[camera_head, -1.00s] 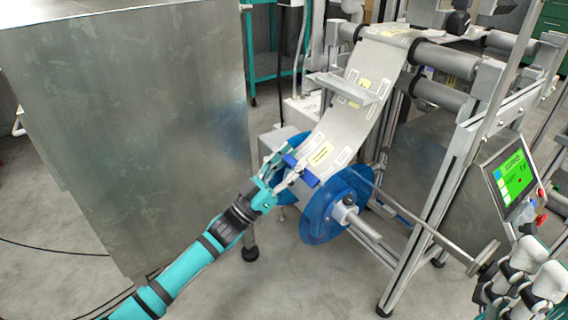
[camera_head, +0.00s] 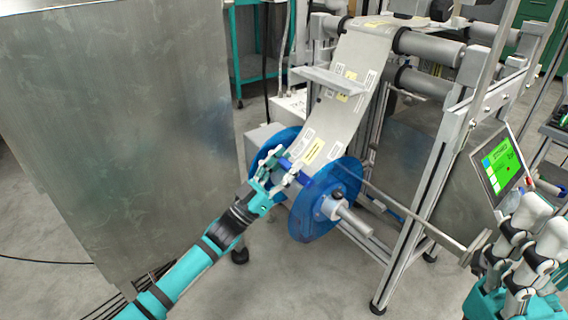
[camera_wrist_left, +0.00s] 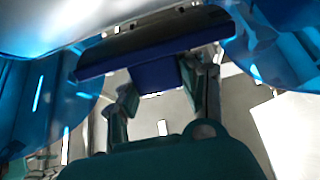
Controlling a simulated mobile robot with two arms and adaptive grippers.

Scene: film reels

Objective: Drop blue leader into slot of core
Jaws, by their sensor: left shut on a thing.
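The blue leader (camera_head: 299,171) is a blue bar at the lower end of the pale printed film web (camera_head: 333,118). My left gripper (camera_head: 282,172) is shut on it, just above and between the two blue flanges of the reel (camera_head: 342,190). In the left wrist view the leader (camera_wrist_left: 155,58) spans in front of my fingers, with a translucent blue flange (camera_wrist_left: 40,95) on each side. The core between the flanges is mostly hidden, and I cannot make out its slot.
A large metal cabinet (camera_head: 125,130) stands close to my left arm. The machine frame with grey rollers (camera_head: 430,47) is behind the reel. A shaft (camera_head: 352,222) sticks out from the reel's near side. A green-lit screen (camera_head: 500,163) is at the right.

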